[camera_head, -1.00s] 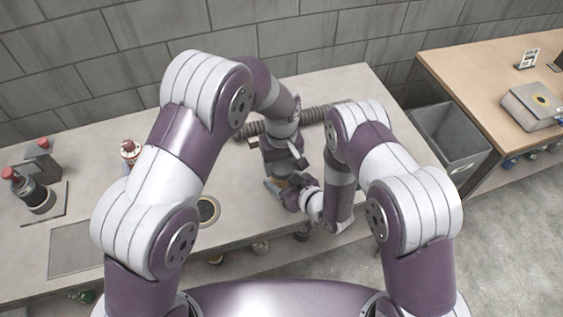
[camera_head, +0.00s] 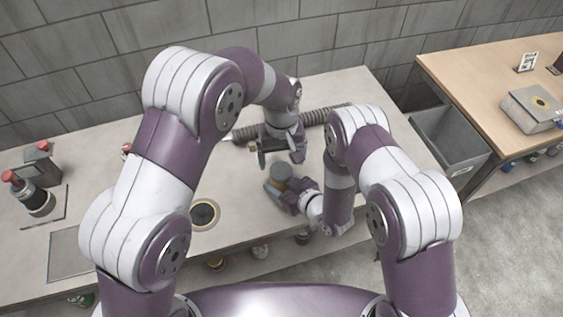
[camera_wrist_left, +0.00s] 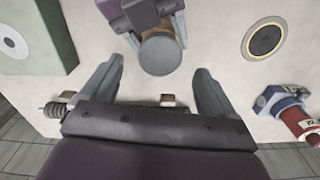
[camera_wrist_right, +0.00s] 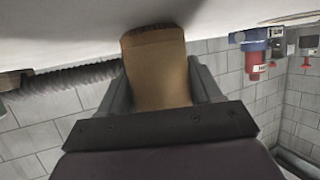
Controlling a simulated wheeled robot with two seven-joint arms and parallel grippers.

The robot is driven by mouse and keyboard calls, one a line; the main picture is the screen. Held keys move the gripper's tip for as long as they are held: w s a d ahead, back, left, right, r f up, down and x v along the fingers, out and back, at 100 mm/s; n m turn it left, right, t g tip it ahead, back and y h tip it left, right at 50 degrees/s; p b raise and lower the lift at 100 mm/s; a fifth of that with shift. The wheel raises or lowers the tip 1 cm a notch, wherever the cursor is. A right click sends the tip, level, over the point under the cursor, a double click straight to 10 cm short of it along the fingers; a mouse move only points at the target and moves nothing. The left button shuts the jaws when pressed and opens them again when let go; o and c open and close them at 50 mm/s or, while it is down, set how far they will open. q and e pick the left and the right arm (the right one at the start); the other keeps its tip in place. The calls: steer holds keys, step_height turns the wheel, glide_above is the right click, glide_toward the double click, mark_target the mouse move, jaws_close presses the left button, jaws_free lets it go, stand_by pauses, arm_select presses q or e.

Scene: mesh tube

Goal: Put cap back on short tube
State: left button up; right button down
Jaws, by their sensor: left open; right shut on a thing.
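The short tube (camera_wrist_right: 158,75) is a brown cylinder held in the jaws of my right gripper (camera_head: 288,190), close to the table. A round grey cap (camera_head: 281,172) sits on its upper end. In the left wrist view the cap (camera_wrist_left: 160,54) shows as a grey disc, with a little brown tube behind it. Whether it is fully seated cannot be told. My left gripper (camera_head: 280,156) is open and empty behind and above the cap, its fingers apart from it. In the right wrist view the cap is hidden.
A dark ribbed hose (camera_head: 320,115) lies along the back of the table. A dark device with a red top (camera_head: 36,195) stands far left. A grey bin (camera_head: 450,140) is beyond the table's right end.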

arm_select(q)
steer(key=shift+r, duration=0.1)
steer(key=shift+o, duration=1.1)
step_height(320, 180, up, 8)
steer(key=shift+f, duration=0.25)
arm_select(e)
steer(key=shift+c, duration=0.6)
jaws_free()
steer(key=b+v, duration=0.1)
steer(key=v, duration=1.1)
steer(key=shift+s+d+r, duration=0.15)
steer(key=shift+s+d, duration=0.1)
arm_select(q)
steer(key=shift+f, duration=0.55)
